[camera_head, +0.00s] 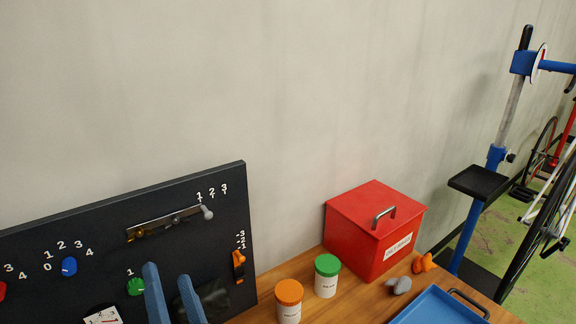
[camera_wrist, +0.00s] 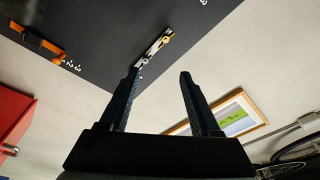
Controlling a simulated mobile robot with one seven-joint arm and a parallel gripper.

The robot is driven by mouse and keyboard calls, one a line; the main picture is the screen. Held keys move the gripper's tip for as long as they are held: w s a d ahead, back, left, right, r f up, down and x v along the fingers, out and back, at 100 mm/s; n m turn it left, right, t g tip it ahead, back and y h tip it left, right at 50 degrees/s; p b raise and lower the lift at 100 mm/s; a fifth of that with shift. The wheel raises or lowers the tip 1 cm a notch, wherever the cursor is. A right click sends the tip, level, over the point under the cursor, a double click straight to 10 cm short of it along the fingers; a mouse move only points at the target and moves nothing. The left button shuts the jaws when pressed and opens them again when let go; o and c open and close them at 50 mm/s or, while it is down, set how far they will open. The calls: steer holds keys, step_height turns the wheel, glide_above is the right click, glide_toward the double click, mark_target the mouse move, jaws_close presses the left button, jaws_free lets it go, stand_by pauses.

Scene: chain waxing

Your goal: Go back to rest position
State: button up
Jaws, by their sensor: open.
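My gripper (camera_head: 168,278) is at the bottom of the head view, in front of the black control panel (camera_head: 75,224). Its two blue fingers point up and are apart. In the wrist view my gripper (camera_wrist: 159,76) is open with nothing between the fingers. The panel (camera_wrist: 90,45) fills the upper left there, with its slider track (camera_wrist: 154,47) beyond the left fingertip. In the head view the panel carries a slider (camera_head: 165,224) with its knob near the right end, a blue knob (camera_head: 69,267), a green knob (camera_head: 135,287) and an orange switch (camera_head: 238,262).
A wooden bench (camera_head: 259,300) holds an orange-lidded jar (camera_head: 289,306), a green-lidded jar (camera_head: 327,279), a red box (camera_head: 372,230), small grey and orange lumps and a blue tray (camera_head: 440,309). A bike stand (camera_head: 511,110) and bicycle stand at right. The wall above is bare.

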steer(key=d+r+n+t+h, duration=0.25)
steer(key=d+r, duration=0.25)
steer(key=r, duration=0.6)
steer(key=d+r+n+t+h, duration=0.15)
steer(key=d+r+t, duration=0.25)
steer(key=r, duration=0.7)
steer(key=s+d+r+t+h+p, duration=0.1)
steer(key=s+d+r+t+h, duration=0.2)
steer(key=r, duration=0.4)
steer(key=s+d+r+t+h, duration=0.2)
steer(key=s+d+r+h, duration=0.25)
steer(key=r, duration=0.35)
step_height(320, 180, up, 11)
steer(key=w+y+p, duration=0.1)
steer(key=p, duration=1.1)
steer(key=shift+w+g, duration=0.25)
steer(key=shift+g, duration=0.1)
steer(key=shift+r, duration=0.1)
